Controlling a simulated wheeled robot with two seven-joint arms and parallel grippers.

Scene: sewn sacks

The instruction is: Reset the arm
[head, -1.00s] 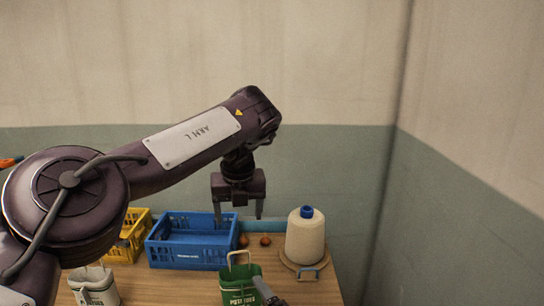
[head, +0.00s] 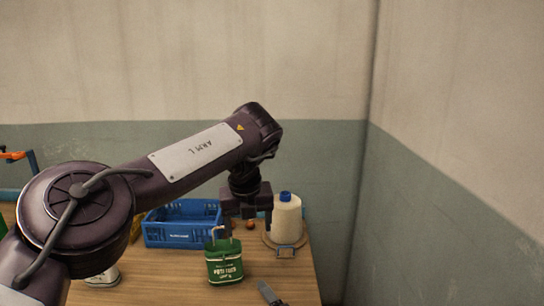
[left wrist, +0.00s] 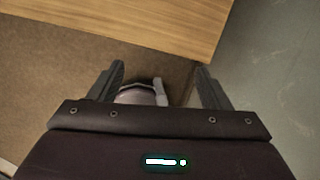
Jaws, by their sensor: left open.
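My left arm (head: 200,150) reaches in from the left across the head view, with its gripper (head: 248,219) pointing down. In the left wrist view the gripper (left wrist: 160,72) is open, above brown floor beside a wooden table edge (left wrist: 150,25). A grey rounded thing (left wrist: 138,96) shows below between the fingers; I cannot tell what it is.
A green sack (head: 224,264) with pale handles stands on the wooden table (head: 175,285). A white container (head: 102,277) is partly hidden by my arm. A grey object (head: 269,294) is cut off at the bottom. Walls (head: 440,150) meet in a corner at the right.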

